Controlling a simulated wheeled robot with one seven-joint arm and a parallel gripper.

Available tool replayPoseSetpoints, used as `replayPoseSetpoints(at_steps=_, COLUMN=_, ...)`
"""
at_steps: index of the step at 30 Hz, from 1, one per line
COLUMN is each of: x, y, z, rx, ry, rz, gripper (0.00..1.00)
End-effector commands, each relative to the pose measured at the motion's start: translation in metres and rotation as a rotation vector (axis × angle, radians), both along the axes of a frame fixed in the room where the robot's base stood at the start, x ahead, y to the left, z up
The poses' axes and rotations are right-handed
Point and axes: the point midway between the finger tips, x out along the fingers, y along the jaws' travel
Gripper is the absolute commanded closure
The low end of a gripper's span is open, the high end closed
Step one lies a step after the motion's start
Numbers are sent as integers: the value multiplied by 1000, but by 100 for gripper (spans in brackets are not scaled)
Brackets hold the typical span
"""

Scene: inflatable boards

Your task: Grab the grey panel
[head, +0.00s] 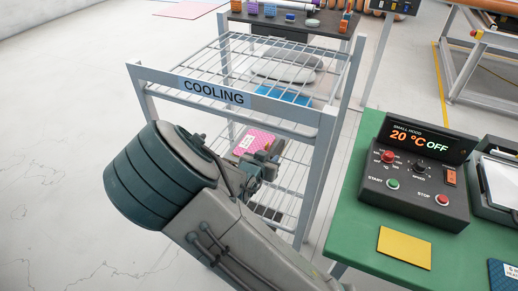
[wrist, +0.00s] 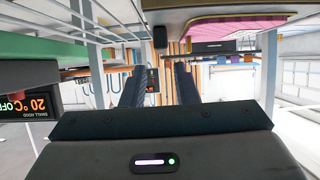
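A pale grey, rounded flat panel (head: 285,66) shows in the head view through the wires of the cooling rack's top shelf (head: 207,62). I cannot tell which level it lies on. My gripper (wrist: 158,75) is open in the wrist view, with two dark fingers apart and nothing between them. In the head view my arm reaches in front of the rack, and the gripper end is by the lower shelf, below and nearer than the grey panel. My arm partly hides this end. The grey panel is not clearly seen in the wrist view.
A pink panel (head: 256,140) lies on the lower shelf, close to my gripper; a pink surface (wrist: 235,29) shows in the wrist view. A blue panel (head: 284,96) lies near the grey one. Rack posts and a green table (head: 360,225) with a control box (head: 415,185) stand right.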

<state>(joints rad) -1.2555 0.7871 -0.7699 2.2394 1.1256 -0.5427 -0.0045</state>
Motion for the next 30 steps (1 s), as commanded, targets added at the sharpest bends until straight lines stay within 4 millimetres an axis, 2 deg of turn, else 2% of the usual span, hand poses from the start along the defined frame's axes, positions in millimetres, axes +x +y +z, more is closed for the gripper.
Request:
replayPoseSetpoints(at_steps=3, x=16, y=-8, z=-9, rx=0, ry=0, rz=-3, gripper=73)
replayPoseSetpoints(at_steps=11, x=31, y=-11, z=-15, rx=0, ry=1, rz=2, gripper=73)
replayPoseSetpoints(at_steps=19, x=64, y=-22, z=-30, rx=0, ry=1, rz=3, gripper=73)
replayPoseSetpoints(at_steps=29, x=70, y=-23, z=-34, rx=2, ry=1, rz=5, gripper=73)
replayPoseSetpoints(at_steps=30, x=70, y=-23, z=-33, rx=2, ry=1, rz=5, gripper=84)
